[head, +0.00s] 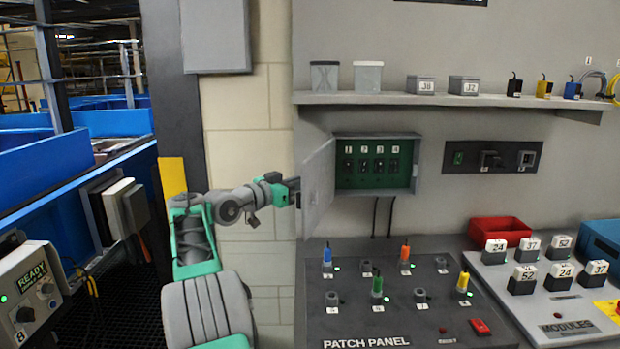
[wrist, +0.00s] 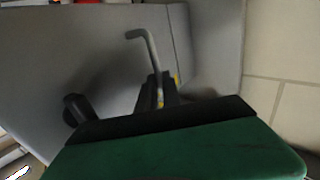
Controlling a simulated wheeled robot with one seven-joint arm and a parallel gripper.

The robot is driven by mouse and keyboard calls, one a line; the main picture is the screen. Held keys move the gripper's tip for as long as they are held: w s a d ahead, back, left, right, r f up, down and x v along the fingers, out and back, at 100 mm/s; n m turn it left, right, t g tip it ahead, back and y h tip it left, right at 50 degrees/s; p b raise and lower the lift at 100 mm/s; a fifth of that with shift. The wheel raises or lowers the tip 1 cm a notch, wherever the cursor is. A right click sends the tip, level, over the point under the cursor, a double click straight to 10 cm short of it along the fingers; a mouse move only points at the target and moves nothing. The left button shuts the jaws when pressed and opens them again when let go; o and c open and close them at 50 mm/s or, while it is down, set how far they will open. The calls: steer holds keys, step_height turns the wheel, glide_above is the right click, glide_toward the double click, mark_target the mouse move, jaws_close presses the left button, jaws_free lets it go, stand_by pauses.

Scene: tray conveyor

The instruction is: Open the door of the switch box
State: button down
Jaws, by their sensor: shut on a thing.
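The switch box (head: 412,150) is a grey wall box with a green panel of several numbered black switches inside. Its grey door (head: 319,185) stands swung out to the left, so the switches show. My gripper (head: 297,191) is at the door's outer edge, on its left side. In the wrist view, my gripper (wrist: 160,92) is shut on the door's handle (wrist: 152,48), a bent grey rod, with the grey door (wrist: 95,60) filling much of the view behind it. The grip itself is hidden in the head view.
A shelf (head: 450,99) with small boxes and plugs runs above the switch box. Below are the patch panel (head: 395,315), a red bin (head: 499,230) and the modules board (head: 560,310). A grey box (head: 215,40) hangs at upper left. Bare wall lies behind my gripper.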

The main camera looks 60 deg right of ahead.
steer(key=shift+w+f, duration=0.2)
steer(key=shift+w, duration=0.25)
steer(key=c, duration=2)
jaws_free()
steer(key=shift+o, duration=1)
steer(key=shift+w, duration=0.2)
steer(key=shift+o, duration=1.4)
steer(key=shift+s, duration=0.1)
steer(key=shift+s+d, duration=0.1)
steer(key=shift+s, duration=0.05)
steer(key=b+v, duration=0.1)
steer(key=v, duration=0.7)
steer(key=shift+d, duration=0.1)
